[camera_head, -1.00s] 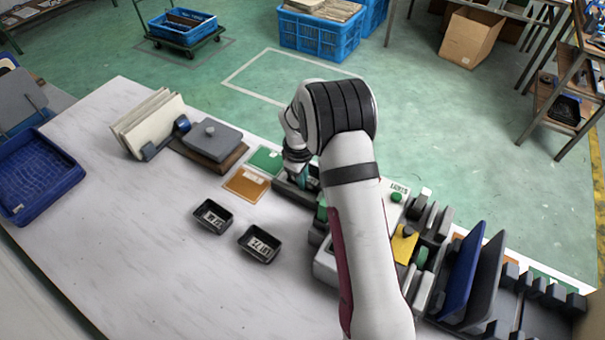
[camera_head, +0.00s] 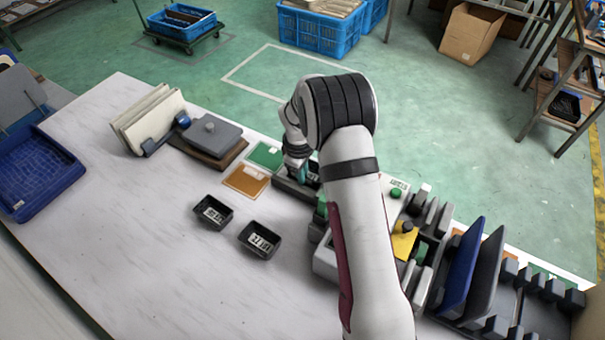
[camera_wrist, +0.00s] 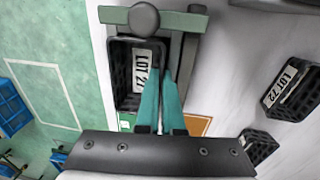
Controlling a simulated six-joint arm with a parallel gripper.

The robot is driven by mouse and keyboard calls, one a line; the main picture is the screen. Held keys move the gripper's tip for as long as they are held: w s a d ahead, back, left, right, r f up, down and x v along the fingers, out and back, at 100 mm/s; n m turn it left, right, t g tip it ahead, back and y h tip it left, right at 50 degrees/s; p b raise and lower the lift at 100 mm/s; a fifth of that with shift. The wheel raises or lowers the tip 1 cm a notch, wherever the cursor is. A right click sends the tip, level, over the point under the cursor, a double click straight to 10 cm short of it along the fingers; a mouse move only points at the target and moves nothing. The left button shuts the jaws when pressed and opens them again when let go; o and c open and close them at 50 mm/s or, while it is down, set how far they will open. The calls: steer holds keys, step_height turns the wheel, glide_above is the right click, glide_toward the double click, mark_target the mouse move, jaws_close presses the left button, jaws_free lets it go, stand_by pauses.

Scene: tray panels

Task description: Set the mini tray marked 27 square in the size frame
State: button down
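The mini tray marked LOT 27 (camera_wrist: 122,88) is a black, open tray with a white label. In the wrist view it lies in the grey size frame (camera_wrist: 187,62), below a green bar with a round grey knob (camera_wrist: 144,18). A grey rail runs along its right side, with a narrow gap. My gripper (camera_wrist: 161,73) has its two teal fingers close together at the tray's right wall, seemingly pinching it. In the head view my gripper (camera_head: 300,176) is low at the frame, and my arm hides part of it.
Two other black mini trays, one reading LOT 72 (camera_wrist: 292,88) and another (camera_head: 213,212), lie on the white table. An orange card (camera_head: 246,181) and a green card (camera_head: 265,156) lie beside the frame. Racked panels (camera_head: 480,275) stand right.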

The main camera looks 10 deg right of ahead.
steer(key=shift+s+a+f, duration=0.1)
steer(key=shift+s+f, duration=0.2)
steer(key=shift+f, duration=0.3)
steer(key=c, duration=1)
jaws_free()
steer(key=c, duration=0.3)
steer(key=shift+o, duration=1.1)
steer(key=shift+r, duration=0.4)
steer(key=shift+c, duration=0.4)
steer(key=shift+o, duration=0.4)
steer(key=shift+r, duration=0.3)
steer(key=shift+w+r, duration=0.1)
steer(key=shift+r, duration=2.8)
